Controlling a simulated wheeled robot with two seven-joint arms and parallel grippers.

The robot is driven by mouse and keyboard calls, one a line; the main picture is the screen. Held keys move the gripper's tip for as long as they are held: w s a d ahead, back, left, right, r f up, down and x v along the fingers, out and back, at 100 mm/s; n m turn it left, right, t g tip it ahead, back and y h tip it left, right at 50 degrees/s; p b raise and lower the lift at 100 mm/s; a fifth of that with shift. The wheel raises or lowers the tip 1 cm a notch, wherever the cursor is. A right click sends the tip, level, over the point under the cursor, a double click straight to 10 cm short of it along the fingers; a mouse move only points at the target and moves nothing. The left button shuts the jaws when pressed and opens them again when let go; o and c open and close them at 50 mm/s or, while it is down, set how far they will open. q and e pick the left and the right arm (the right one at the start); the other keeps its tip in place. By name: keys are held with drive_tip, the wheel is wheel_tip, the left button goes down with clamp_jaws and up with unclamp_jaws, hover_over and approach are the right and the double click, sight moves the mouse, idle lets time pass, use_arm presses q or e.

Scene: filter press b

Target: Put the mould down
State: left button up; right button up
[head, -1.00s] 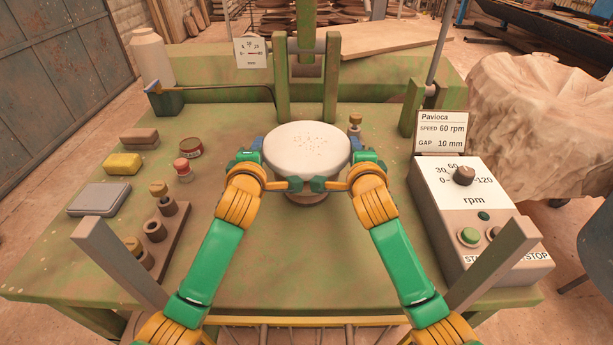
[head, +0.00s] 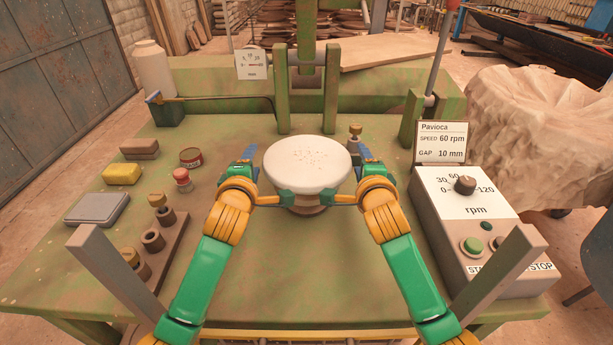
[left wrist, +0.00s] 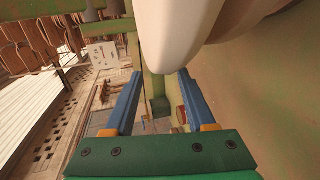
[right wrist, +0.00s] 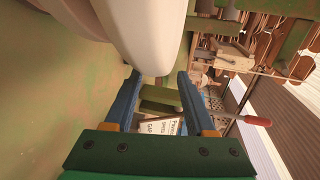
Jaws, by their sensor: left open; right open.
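The mould (head: 307,162), a round whitish disc with small dark specks on top, sits upright on a brown round base (head: 305,203) at the middle of the green table. My left gripper (head: 249,154) is open at its left side, and my right gripper (head: 363,154) is open at its right side. The underside is mostly hidden.
A control box (head: 475,235) with knob and buttons stands at the right. Green uprights (head: 331,88) rise behind the mould. The table front is clear.

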use_arm(q)
drive_tip(key=v, duration=1.1)
drive_tip(key=shift+s, duration=0.35)
use_arm(e)
drive_tip(key=v, duration=1.2)
drive_tip(key=shift+s, duration=0.1)
